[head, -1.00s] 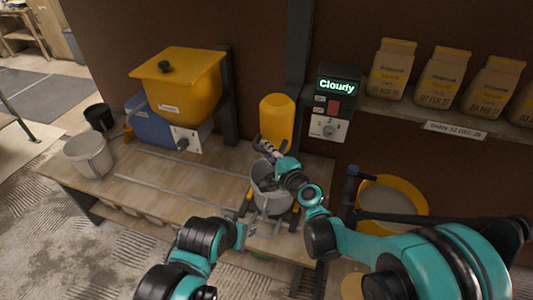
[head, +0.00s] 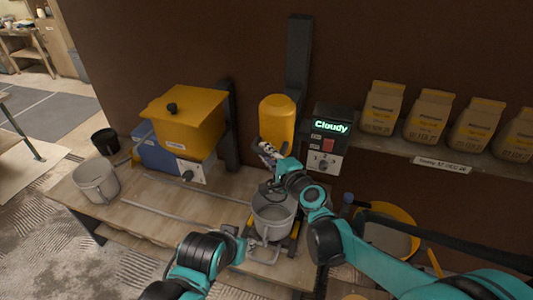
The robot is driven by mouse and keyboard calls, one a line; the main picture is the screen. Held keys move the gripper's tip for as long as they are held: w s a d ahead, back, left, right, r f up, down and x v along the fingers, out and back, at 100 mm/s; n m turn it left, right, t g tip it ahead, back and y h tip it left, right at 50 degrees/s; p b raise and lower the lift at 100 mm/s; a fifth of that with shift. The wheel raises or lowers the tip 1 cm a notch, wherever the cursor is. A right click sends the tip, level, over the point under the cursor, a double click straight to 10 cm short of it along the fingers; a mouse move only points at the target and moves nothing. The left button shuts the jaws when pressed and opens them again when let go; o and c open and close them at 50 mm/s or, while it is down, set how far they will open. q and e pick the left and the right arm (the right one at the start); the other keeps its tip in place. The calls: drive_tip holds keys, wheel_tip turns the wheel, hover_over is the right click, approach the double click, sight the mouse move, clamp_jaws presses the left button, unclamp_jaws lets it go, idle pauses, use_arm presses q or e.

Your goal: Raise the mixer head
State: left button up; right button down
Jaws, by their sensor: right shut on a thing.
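The mixer head (head: 277,118) is a yellow cylinder on a dark upright post, above a grey bucket (head: 273,216). My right gripper (head: 266,150) is at the lower front of the head, shut on a part of it that the fingers mostly hide, apparently its handle. My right wrist covers the space between head and bucket, so the mixing tool is largely hidden. My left gripper (head: 256,244) is low at the front left of the bucket, near its stand. Its fingers are too small and overlapped to read.
A control box (head: 332,140) reading "Cloudy" is right of the post. Several paper sacks (head: 382,108) stand on a shelf (head: 470,158). A yellow hopper (head: 185,122) and a pale bucket (head: 96,181) are at left. A yellow tub (head: 392,230) is at right.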

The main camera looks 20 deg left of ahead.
drive_tip(key=shift+w+r, duration=0.2)
drive_tip(key=shift+r, duration=0.05)
drive_tip(key=c, duration=1.7)
unclamp_jaws()
drive_tip(key=shift+o, duration=1.4)
drive_tip(key=shift+s, duration=0.15)
drive_tip(key=shift+s+d, duration=0.1)
drive_tip(key=shift+d, duration=0.05)
drive_tip(key=v, duration=1.1)
drive_tip(key=shift+s+d, duration=0.2)
drive_tip(key=shift+s, duration=0.1)
